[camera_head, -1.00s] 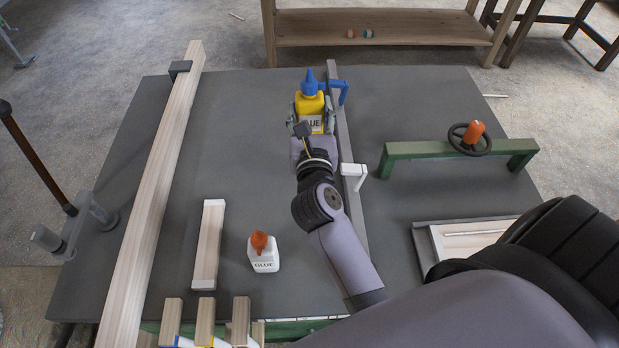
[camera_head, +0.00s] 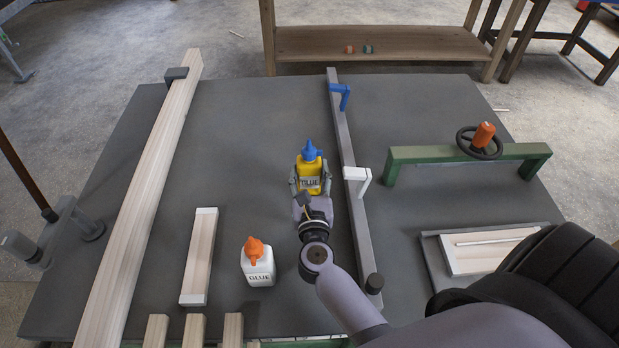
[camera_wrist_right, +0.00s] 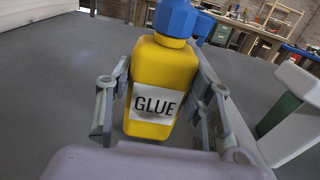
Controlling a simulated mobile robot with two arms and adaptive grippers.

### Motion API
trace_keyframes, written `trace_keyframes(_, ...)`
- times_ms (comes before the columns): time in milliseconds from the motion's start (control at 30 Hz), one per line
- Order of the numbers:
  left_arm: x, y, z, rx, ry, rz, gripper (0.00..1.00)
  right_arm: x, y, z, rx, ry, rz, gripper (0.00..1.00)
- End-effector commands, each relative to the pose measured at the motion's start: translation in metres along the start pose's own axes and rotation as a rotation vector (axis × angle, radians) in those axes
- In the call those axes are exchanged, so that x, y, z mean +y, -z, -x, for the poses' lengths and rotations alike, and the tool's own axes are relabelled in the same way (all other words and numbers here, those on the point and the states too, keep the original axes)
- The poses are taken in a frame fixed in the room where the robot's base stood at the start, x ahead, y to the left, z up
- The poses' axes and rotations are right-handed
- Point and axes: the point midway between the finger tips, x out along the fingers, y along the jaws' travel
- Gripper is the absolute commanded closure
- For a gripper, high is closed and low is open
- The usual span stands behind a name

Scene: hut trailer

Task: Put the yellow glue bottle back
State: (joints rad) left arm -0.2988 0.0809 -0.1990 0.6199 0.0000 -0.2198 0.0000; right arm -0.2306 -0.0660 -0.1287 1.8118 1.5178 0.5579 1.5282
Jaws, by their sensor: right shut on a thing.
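The yellow glue bottle (camera_head: 309,168) has a blue cap and a white GLUE label. It is upright over the middle of the dark grey table (camera_head: 240,130), left of the long grey rail. My right gripper (camera_head: 311,183) is shut on it, with one finger on each side. The right wrist view shows the bottle (camera_wrist_right: 162,75) upright between the fingers of the gripper (camera_wrist_right: 160,105). I cannot tell whether its base touches the table. A white glue bottle (camera_head: 257,264) with an orange cap stands nearer, to the left. My left gripper is not in view.
The grey rail (camera_head: 345,150) with a blue clamp handle (camera_head: 342,95) and a white one (camera_head: 358,180) runs close on the right. A long wooden beam (camera_head: 150,190) and a short plank (camera_head: 199,258) lie left. A green clamp (camera_head: 440,155) stands right. Table space left of the yellow bottle is clear.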

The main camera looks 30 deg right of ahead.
Motion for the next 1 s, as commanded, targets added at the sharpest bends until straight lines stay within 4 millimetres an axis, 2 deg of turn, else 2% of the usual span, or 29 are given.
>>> trace_keyframes(433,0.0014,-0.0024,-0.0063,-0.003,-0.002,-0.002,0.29,0.0,0.008,-0.0004,-0.004,0.0,-0.001,0.93)
trace_keyframes(467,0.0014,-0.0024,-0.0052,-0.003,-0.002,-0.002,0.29,0.0,0.0078,-0.0002,-0.002,0.0,-0.001,0.51)
trace_keyframes(733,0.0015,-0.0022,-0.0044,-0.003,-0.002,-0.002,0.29,-0.0001,0.0072,-0.0001,-0.002,0.0,0.0,0.33)
trace_keyframes(1000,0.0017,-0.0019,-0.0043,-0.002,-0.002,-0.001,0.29,-0.0001,0.0071,-0.0001,-0.001,0.0,0.0,0.32)
